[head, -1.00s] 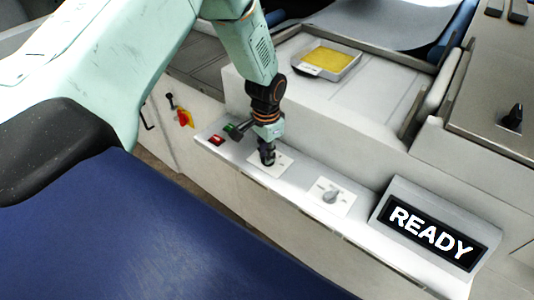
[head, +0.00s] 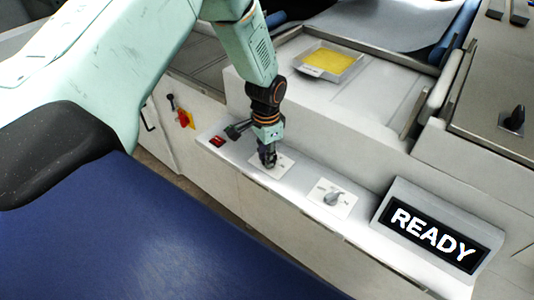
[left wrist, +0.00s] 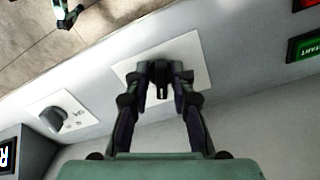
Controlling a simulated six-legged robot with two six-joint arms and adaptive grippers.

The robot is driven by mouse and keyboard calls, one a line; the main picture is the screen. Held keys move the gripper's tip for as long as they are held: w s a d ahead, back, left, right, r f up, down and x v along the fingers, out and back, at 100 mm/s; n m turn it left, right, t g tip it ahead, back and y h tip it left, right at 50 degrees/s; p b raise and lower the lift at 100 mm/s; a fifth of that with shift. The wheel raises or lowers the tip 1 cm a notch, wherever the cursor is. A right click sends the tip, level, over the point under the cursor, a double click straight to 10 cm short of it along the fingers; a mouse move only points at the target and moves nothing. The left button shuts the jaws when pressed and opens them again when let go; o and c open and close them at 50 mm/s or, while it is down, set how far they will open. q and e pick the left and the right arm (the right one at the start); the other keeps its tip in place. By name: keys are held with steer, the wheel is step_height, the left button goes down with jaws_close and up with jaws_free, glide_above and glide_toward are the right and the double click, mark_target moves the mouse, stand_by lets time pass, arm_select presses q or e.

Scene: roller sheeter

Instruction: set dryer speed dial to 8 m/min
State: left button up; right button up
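A dark dial on a white plate (head: 283,167) sits on the sloping control ledge. My left gripper (head: 268,160) points down at it. In the left wrist view the dark knob (left wrist: 163,93) stands between the two fingers (left wrist: 163,74), which are partly apart. I cannot tell whether they press on it. The fingers hide part of the plate, and its markings are too small to read. A second dial, with a grey knob (head: 333,198), sits to the right on its own white plate; it also shows in the left wrist view (left wrist: 54,117).
A display reading READY (head: 432,234) stands at the right end of the ledge. A red button (head: 217,141) and a green START button (left wrist: 306,44) lie on the other side of my gripper. A red and yellow switch (head: 186,119) is on the panel further left.

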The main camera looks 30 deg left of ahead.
arm_select(q)
steer(key=shift+o, duration=0.8)
steer(key=shift+w, duration=0.1)
steer(key=shift+w+r, duration=0.1)
steer(key=shift+r, duration=0.05)
steer(key=shift+r, duration=0.4)
step_height(320, 180, up, 11)
